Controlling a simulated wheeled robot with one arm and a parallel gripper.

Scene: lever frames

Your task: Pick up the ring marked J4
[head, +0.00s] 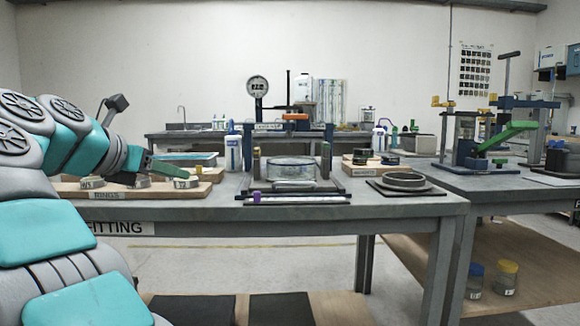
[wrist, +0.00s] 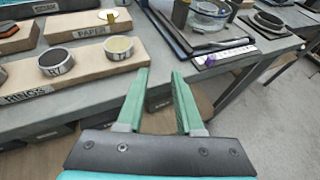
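A wooden board labelled RINGS (head: 110,193) lies at the left of the workbench and carries short metal rings. In the head view, one ring (head: 92,183) stands at the left and another (head: 186,183) at the right, partly behind my gripper (head: 178,170). The wrist view shows a ring with a dark top (wrist: 57,64) and a ring with a pale top (wrist: 118,48). Their small marks are too blurred for me to tell which is J4. In the wrist view my gripper (wrist: 160,72) is open and empty, with its green fingers apart, to the right of the board's end.
A board labelled PAPER (wrist: 88,31) lies behind the rings board. A dark tray with a glass dish (head: 292,168) stands mid-bench. A round dark part on a plate (head: 404,181) is at right.

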